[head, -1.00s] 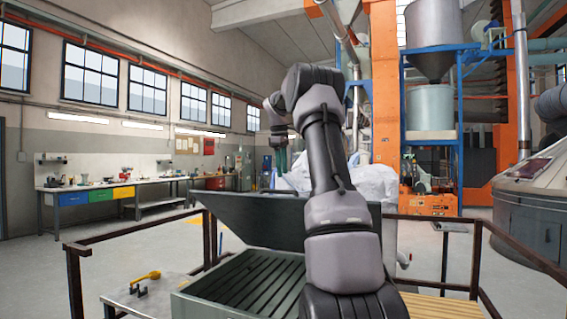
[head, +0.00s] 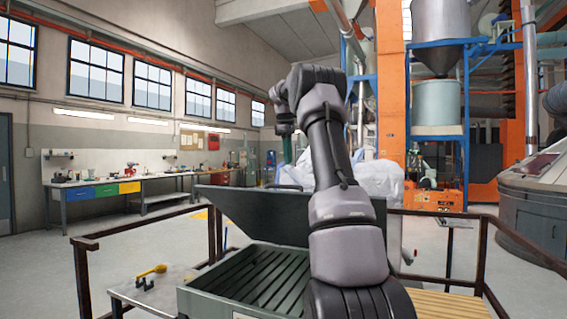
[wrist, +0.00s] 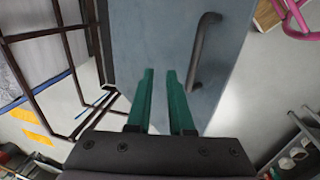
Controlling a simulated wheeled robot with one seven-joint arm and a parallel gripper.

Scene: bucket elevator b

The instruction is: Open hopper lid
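The hopper lid (head: 250,212) is a grey panel, raised and tilted up at the back of the hopper (head: 215,301). The slatted grate (head: 262,275) inside the hopper is exposed. In the wrist view the lid (wrist: 165,35) fills the upper middle, with a dark bar handle (wrist: 202,52) on its face. My gripper (wrist: 161,72) has two green fingers with a narrow gap and nothing between them. The fingers lie left of the handle and do not grasp it. In the head view my gripper (head: 288,155) is above and behind the lid; my arm hides the lid's right part.
Brown railings (head: 150,228) surround the hopper. A small side table (head: 160,292) at left holds a yellow tool (head: 152,270). White sacks (head: 370,178) stand behind the lid. A wooden slatted surface (head: 440,304) lies at right. The floor at left is open.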

